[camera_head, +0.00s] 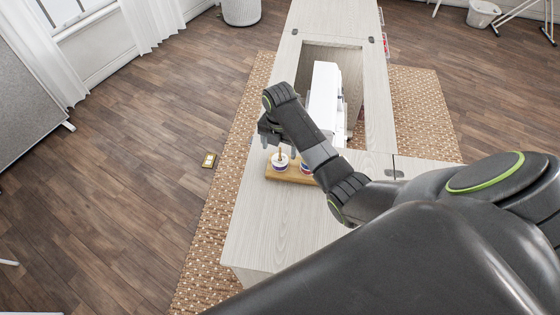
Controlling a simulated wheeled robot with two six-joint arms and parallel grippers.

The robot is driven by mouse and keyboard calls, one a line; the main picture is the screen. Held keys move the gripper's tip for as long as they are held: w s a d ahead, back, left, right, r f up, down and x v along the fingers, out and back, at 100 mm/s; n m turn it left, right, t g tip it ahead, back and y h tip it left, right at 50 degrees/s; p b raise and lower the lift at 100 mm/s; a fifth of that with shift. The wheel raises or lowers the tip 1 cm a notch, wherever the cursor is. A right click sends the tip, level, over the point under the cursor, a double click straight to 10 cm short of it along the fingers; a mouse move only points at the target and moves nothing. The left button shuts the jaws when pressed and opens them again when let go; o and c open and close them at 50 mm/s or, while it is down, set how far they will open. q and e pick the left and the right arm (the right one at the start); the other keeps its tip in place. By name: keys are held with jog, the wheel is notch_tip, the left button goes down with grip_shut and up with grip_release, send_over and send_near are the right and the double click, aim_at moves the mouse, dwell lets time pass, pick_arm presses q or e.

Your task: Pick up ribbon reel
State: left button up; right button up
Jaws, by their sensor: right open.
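A ribbon reel (280,160) with a white top and a coloured rim stands on a wooden board (285,175) on the cabinet top. A second similar reel (305,168) stands to its right on the same board, partly hidden by my right arm. My right gripper (272,139) is open, above and just behind the left reel in the picture. I cannot tell whether the fingers touch it. My left gripper is not in view.
The pale sewing cabinet (262,218) has an opening holding a white sewing machine (325,88), close behind my right arm. The cabinet top left of and in front of the board is clear. A patterned rug (420,105) lies beneath.

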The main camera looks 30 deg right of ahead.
aim_at(280, 157)
jog(key=f, duration=0.3)
jog(key=shift+s+f+p, duration=0.25)
jog(key=shift+f+p, duration=0.05)
jog(key=shift+p, duration=0.1)
jog(key=shift+f, duration=0.6)
jog(key=c, duration=1)
jog(key=shift+c, duration=0.2)
jog(key=shift+r, duration=0.1)
